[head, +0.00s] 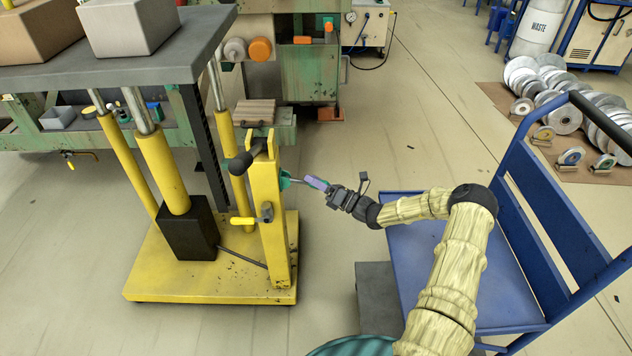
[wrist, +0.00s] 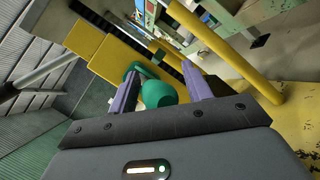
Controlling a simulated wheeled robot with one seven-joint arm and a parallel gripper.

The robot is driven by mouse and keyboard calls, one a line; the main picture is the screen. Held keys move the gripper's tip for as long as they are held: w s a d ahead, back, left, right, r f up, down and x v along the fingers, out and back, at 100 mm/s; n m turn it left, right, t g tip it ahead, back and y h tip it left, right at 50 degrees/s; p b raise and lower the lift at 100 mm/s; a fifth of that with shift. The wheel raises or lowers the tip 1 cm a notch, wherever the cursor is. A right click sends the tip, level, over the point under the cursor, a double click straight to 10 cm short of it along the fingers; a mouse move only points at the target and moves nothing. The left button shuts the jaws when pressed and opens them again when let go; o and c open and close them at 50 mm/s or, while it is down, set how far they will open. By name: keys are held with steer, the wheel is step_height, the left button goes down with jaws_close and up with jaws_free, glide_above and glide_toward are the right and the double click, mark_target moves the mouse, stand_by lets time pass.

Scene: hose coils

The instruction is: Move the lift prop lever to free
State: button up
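The green lever with a round knob (wrist: 159,94) is on the yellow post (head: 266,215) of the lift. In the wrist view my gripper (wrist: 160,70) is open, one finger on each side of the knob. A gap shows at the right finger; the left finger looks very close to the knob, and I cannot tell whether it touches. Any lever markings are not readable.
The grey lift table (head: 150,65) holds boxes. A blue cart (head: 440,270) stands under my arm.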

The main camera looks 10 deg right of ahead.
steer(key=shift+r+p, duration=1.1)
steer(key=shift+r, duration=3.9)
steer(key=shift+s+d, duration=0.1)
steer(key=shift+d, duration=0.05)
steer(key=r+p+v, duration=0.2)
steer(key=p+v, duration=0.1)
steer(key=v, duration=0.6)
steer(key=d+r+p+v, duration=0.1)
steer(key=r+p+v, duration=0.1)
steer(key=v, duration=0.8)
steer(key=shift+s+p, duration=0.2)
steer(key=shift+p, duration=0.55)
steer(key=shift+r+p, duration=0.15)
steer(key=shift+p, duration=0.25)
